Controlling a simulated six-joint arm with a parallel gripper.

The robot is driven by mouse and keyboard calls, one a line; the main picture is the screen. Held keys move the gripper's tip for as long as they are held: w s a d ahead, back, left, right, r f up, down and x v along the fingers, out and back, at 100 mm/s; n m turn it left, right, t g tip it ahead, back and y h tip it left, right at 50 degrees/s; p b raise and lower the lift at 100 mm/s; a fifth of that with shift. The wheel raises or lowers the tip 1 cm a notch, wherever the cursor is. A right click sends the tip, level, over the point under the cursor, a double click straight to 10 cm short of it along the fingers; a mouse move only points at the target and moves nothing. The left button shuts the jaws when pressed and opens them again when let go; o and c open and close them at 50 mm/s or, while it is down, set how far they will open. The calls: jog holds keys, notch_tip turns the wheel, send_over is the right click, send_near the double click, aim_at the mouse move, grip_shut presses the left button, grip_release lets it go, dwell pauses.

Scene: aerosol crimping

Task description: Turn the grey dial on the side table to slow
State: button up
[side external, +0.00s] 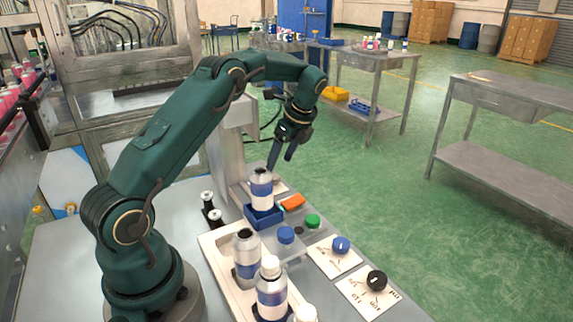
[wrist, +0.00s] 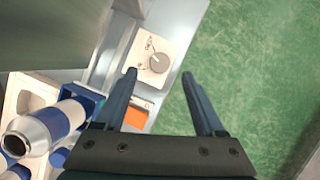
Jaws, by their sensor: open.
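The grey dial (wrist: 158,62) sits on a pale marked plate (wrist: 140,71) at the far end of the side table, in the wrist view. Its markings are too small to read, so I cannot tell its setting. My gripper (wrist: 158,74) is open and empty, its two fingertips framing the dial in that picture. In the side view my gripper (side external: 281,162) points down above the far end of the table, apart from it. There the dial is hidden behind the can and my fingers; only part of its plate (side external: 280,186) shows.
A blue-banded can (side external: 261,190) stands in a blue holder (side external: 262,218) close to my gripper. An orange block (side external: 292,202), a green cap (side external: 312,221) and a blue cap (side external: 286,236) lie nearby. Blue (side external: 341,244) and black (side external: 376,280) dials sit nearer. Open floor lies right.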

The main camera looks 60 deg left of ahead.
jog(key=s+d+r+t, duration=0.1)
jog(key=d+r+t, duration=0.1)
jog(key=d+r, duration=0.35)
jog(key=s+d+r+t, duration=0.1)
jog(key=d+r+t, duration=0.15)
jog(key=r, duration=0.55)
jog(key=s+d+r+n+t+h, duration=0.1)
jog(key=s+d+n, duration=0.4)
jog(key=s+d, duration=0.5)
jog(key=shift+d+r+n+t+h, duration=0.2)
jog(key=shift+r+n+t+h, duration=0.2)
jog(key=shift+t+h, duration=0.25)
